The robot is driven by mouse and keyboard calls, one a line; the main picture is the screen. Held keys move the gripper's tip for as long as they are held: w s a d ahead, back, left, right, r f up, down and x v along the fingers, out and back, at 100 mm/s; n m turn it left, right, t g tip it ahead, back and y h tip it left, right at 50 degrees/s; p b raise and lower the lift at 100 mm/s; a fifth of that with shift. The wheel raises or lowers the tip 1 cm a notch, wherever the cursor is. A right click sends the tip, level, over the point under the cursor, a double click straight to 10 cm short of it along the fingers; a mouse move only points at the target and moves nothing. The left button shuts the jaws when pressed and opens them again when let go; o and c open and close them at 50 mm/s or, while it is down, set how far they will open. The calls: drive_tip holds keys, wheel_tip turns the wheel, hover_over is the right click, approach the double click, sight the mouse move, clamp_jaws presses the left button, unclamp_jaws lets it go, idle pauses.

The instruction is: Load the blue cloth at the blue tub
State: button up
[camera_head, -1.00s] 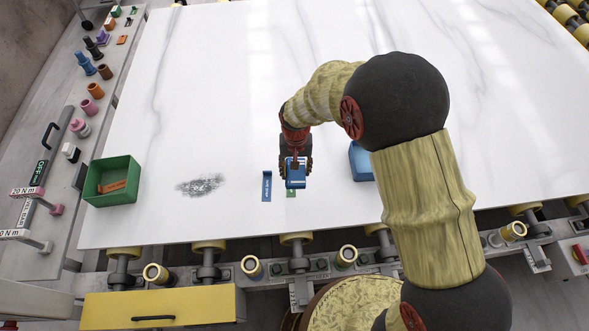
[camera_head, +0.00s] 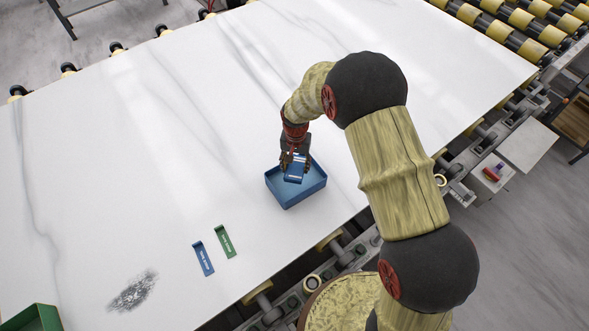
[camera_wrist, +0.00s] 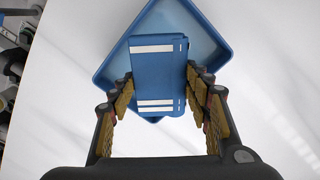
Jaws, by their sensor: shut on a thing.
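The blue cloth (camera_head: 294,173) is a folded blue block with white stripes. It also shows in the wrist view (camera_wrist: 158,76). My gripper (camera_head: 293,163) is shut on it, with a finger on each side. The blue tub (camera_head: 297,195) is a shallow open box on the stone slab near its front edge. In the wrist view the tub (camera_wrist: 107,76) lies behind and below the cloth, and its floor is partly hidden by it. The cloth is over the tub's opening; I cannot tell whether it touches the tub.
A blue strip (camera_head: 203,258) and a green strip (camera_head: 224,241) lie on the slab left of the tub. A dark speckled patch (camera_head: 133,291) and a green tub (camera_head: 33,318) are farther left. The slab (camera_head: 150,130) behind is clear. Rollers (camera_head: 545,35) run beyond its edges.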

sight(296, 174)
drive_tip(key=shift+w+d, duration=0.1)
drive_tip(key=shift+w, duration=0.05)
drive_tip(key=shift+f+m, duration=0.25)
drive_tip(key=shift+m, duration=0.05)
drive_tip(key=shift+f+b, duration=1.65)
drive_tip(key=shift+f, duration=1.05)
drive_tip(key=shift+f+b, duration=0.4)
drive_tip(key=shift+f, duration=0.15)
drive_tip(key=shift+r, duration=0.1)
drive_tip(key=shift+r+p, duration=1.95)
drive_tip(key=shift+r, duration=1.55)
drive_tip(key=shift+f, duration=0.1)
